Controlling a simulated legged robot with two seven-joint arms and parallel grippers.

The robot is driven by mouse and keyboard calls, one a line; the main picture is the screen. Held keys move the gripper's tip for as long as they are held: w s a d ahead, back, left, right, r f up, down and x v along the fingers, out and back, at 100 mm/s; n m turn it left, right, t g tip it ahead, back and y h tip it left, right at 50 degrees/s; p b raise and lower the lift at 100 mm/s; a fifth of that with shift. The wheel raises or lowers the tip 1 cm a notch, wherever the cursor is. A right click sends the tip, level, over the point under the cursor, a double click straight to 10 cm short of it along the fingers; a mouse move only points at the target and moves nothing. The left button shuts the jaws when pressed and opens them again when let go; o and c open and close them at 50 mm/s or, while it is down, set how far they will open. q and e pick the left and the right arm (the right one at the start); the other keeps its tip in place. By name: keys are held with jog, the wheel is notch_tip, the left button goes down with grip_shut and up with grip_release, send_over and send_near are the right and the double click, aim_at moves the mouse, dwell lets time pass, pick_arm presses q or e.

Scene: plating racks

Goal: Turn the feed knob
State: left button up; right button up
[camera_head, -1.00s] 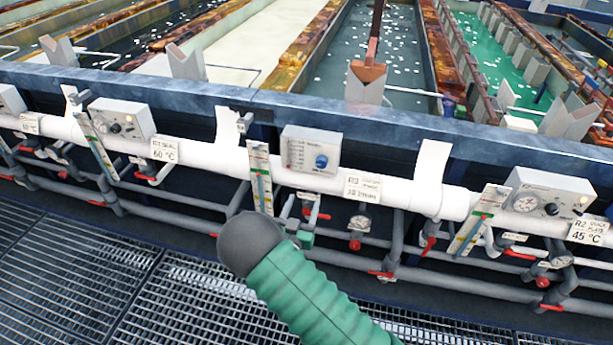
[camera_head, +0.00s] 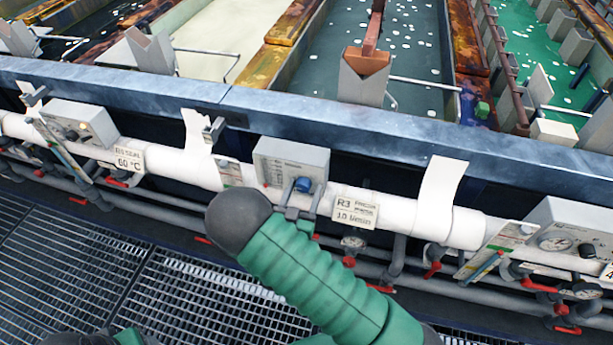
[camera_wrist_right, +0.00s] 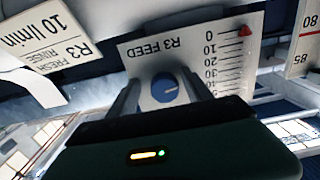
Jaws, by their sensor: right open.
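The feed knob is a round blue knob (camera_head: 303,185) on the front of a grey box (camera_head: 290,158) in the head view. In the right wrist view, the knob (camera_wrist_right: 165,88) sits on a panel (camera_wrist_right: 145,58) marked "R3 FEED". The panel's scale has a red marker (camera_wrist_right: 245,31) at 0. A pale line on the knob points to the right in that view. My right gripper (camera_head: 299,200) is at the knob. In the wrist view, its open fingers (camera_wrist_right: 162,93) stand on either side of the knob. Contact cannot be told.
A white pipe (camera_head: 400,212) runs below the box, with an "R3" sign (camera_head: 355,210) to the right. Red-handled valves and grey pipes lie lower. A blue tank rim (camera_head: 400,121) runs behind. Metal grating (camera_head: 90,270) covers the floor.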

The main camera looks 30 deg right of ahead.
jog(key=shift+s+d+r, duration=0.1)
jog(key=shift+s+d, duration=0.05)
jog(key=shift+d, duration=0.05)
jog(key=shift+s+a+r, duration=0.15)
jog(key=shift+a+r, duration=0.05)
jog(key=shift+a, duration=0.1)
jog(key=shift+a+r, duration=0.15)
jog(key=shift+a, duration=0.75)
jog(key=shift+c, duration=1)
jog(key=shift+w+a, duration=0.15)
jog(key=shift+w, duration=0.05)
jog(key=shift+c, duration=2.4)
jog(key=shift+s+d, duration=0.2)
jog(key=shift+d, duration=0.55)
grip_shut()
jog(key=shift+w+a, duration=0.15)
jog(key=shift+a, duration=0.05)
jog(key=m+b, duration=0.2)
jog(key=shift+f+m, duration=0.3)
jog(key=shift+f, duration=0.05)
jog(key=shift+r+m+b, duration=0.2)
jog(key=shift+m+b, duration=0.2)
jog(key=shift+m, duration=0.4)
pick_arm(q)
jog(key=f, duration=0.1)
jog(key=a, duration=0.1)
jog(key=f, duration=0.1)
jog(key=shift+s+a+f, duration=0.15)
jog(key=shift+s+f, duration=0.15)
